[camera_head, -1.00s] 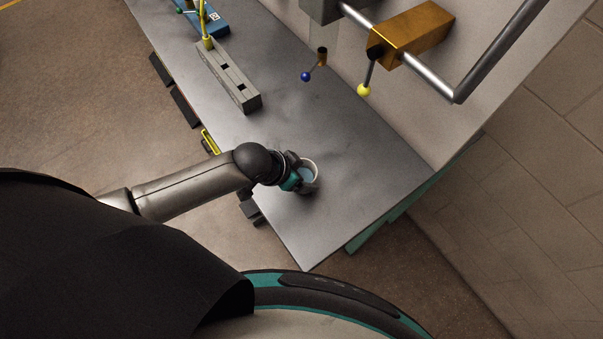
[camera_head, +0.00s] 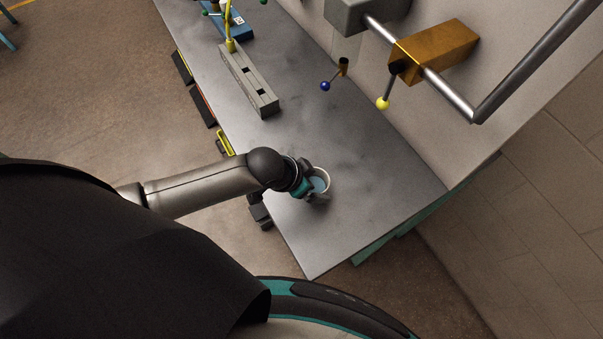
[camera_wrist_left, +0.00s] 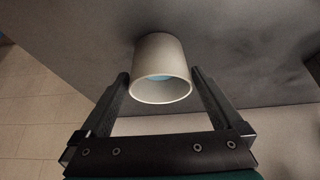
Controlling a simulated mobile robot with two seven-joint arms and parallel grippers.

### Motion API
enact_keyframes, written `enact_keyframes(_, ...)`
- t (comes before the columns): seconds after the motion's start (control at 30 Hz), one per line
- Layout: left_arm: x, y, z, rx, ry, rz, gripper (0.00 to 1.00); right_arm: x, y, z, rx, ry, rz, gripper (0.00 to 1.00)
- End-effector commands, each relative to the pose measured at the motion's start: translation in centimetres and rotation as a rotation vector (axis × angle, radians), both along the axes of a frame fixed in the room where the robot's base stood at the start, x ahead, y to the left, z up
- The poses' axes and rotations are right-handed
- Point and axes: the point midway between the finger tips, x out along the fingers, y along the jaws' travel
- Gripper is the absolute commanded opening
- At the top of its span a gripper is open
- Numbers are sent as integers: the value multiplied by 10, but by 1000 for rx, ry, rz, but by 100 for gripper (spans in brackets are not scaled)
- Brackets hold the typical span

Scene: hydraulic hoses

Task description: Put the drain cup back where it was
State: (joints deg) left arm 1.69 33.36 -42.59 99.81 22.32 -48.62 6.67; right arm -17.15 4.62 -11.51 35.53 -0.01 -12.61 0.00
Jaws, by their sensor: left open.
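The drain cup (camera_head: 321,181) is a pale round cup with blue liquid inside. It stands upright on the grey bench top near its front right end. My left gripper (camera_head: 311,184) is at the cup, reaching in from the left. In the left wrist view the cup (camera_wrist_left: 162,62) sits between the tips of my left gripper (camera_wrist_left: 162,80). The fingers are open, one on each side, with a visible gap on both sides. My right gripper is not in view.
A grey slotted block (camera_head: 250,80) and a blue block (camera_head: 231,24) lie farther along the bench. Above hang a brass valve block (camera_head: 437,52), a steel pipe (camera_head: 450,94), a blue-knobbed lever (camera_head: 326,85) and a yellow-knobbed lever (camera_head: 383,102). The bench around the cup is clear.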

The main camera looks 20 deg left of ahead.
Motion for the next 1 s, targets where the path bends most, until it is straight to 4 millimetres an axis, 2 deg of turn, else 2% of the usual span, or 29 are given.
enact_keyframes(0.4, -29, 22, 62, 1, 1, -1, 100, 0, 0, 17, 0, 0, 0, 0)
enact_keyframes(0.6, -39, 30, 86, 1, -1, 0, 100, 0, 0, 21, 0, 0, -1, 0)
enact_keyframes(0.8, -44, 33, 97, 0, 1, 1, 100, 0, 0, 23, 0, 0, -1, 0)
enact_keyframes(1.0, -45, 34, 98, -1, 1, 2, 100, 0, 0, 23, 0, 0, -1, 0)
